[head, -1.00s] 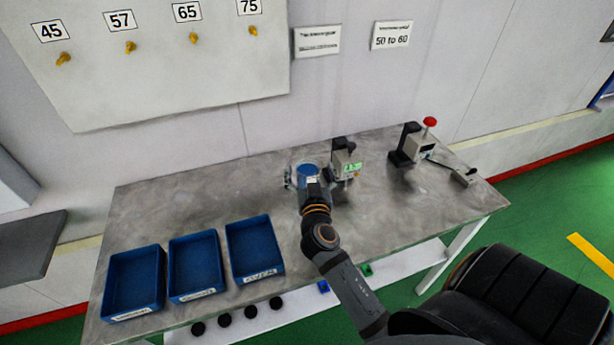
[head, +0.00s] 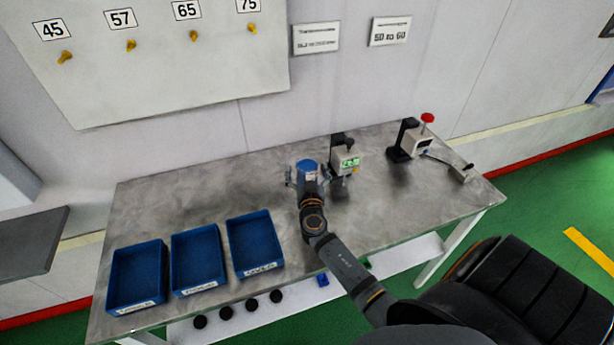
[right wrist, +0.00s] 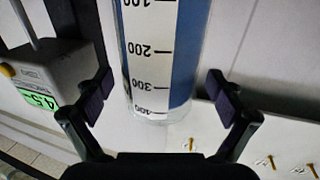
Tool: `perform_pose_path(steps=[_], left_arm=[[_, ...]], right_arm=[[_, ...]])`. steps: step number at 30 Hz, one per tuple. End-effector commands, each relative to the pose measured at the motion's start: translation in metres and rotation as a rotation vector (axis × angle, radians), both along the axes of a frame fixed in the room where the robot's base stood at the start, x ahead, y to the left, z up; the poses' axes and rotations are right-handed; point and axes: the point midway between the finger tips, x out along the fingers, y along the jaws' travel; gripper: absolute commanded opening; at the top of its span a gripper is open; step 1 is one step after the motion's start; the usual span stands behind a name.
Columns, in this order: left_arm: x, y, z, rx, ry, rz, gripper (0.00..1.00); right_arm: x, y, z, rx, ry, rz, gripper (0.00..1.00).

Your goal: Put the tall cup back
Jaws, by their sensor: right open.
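The tall cup (head: 308,165) shows as a blue and clear vessel near the middle of the table in the head view. In the right wrist view the cup (right wrist: 160,55) fills the upper middle, with a printed scale from 100 to 400 and a blue side. My right gripper (head: 308,180) is at the cup, on its near side. In the right wrist view the open fingers of the gripper (right wrist: 162,92) stand one on each side of the cup, with gaps to its wall. The cup's base is hidden. My left gripper is out of view.
A device with a green display (head: 346,161) stands close right of the cup. A device with a red knob (head: 412,142) is farther right. Blue trays (head: 254,243) line the table's front left. A board with yellow pegs (head: 165,60) hangs on the wall.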

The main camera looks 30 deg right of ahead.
Motion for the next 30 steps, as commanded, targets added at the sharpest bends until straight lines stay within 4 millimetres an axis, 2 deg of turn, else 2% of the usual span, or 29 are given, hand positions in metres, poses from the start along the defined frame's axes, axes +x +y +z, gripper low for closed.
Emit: perform_pose_path(steps=[8, 27, 30], left_arm=[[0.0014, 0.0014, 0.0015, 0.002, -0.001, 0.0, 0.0], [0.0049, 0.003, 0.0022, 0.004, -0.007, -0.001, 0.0], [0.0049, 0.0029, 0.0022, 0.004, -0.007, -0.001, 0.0]], right_arm=[[0.005, -0.003, -0.0002, 0.0, 0.0, 0.0, 0.94], [0.0051, -0.0028, 0.0013, -0.001, -0.003, 0.0, 0.07], [0.0051, -0.0028, 0.0013, -0.001, -0.003, 0.0, 0.06]])
